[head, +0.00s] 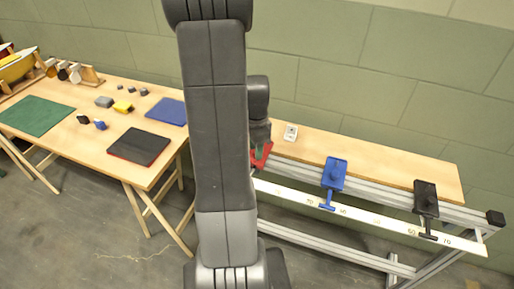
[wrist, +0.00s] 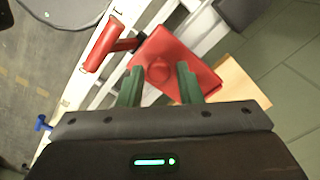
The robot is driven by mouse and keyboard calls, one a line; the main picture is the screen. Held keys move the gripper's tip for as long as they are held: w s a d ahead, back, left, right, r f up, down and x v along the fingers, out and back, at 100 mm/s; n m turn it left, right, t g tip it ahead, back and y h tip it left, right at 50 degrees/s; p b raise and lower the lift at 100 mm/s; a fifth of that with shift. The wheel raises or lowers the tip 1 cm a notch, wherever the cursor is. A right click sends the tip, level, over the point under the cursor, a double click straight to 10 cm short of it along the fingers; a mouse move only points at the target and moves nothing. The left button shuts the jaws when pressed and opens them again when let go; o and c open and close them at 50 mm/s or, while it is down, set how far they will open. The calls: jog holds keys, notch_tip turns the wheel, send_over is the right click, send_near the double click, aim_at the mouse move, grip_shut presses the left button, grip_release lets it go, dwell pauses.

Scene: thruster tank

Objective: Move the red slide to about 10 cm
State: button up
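The red slide (head: 257,159) sits on the rail, partly hidden behind my arm in the head view. In the wrist view the red slide (wrist: 190,60) shows a round knob on top and a red crossbar reaching over the white scale (wrist: 88,82). My gripper (wrist: 159,72) has its green fingertips apart, one on each side of the knob, with visible gaps. I cannot tell how far down beside the knob they reach. The scale (head: 375,222) runs along the rail's front; its low-number end is hidden by my arm.
A blue slide (head: 334,173) and a black slide (head: 426,197) sit farther right on the same rail. A small white device (head: 291,132) stands on the bench behind. A wooden table (head: 100,150) with mats and small blocks is at the left.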

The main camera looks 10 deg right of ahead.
jog(key=shift+o, duration=0.9)
notch_tip(320, 180, up, 14)
jog(key=shift+p, duration=0.3)
jog(key=shift+f, duration=0.2)
notch_tip(320, 180, down, 14)
jog(key=shift+s+r+b, duration=0.1)
jog(key=shift+r+b, duration=0.05)
jog(key=shift+b, duration=0.15)
jog(key=shift+s+d, duration=0.25)
jog(key=shift+d, duration=0.3)
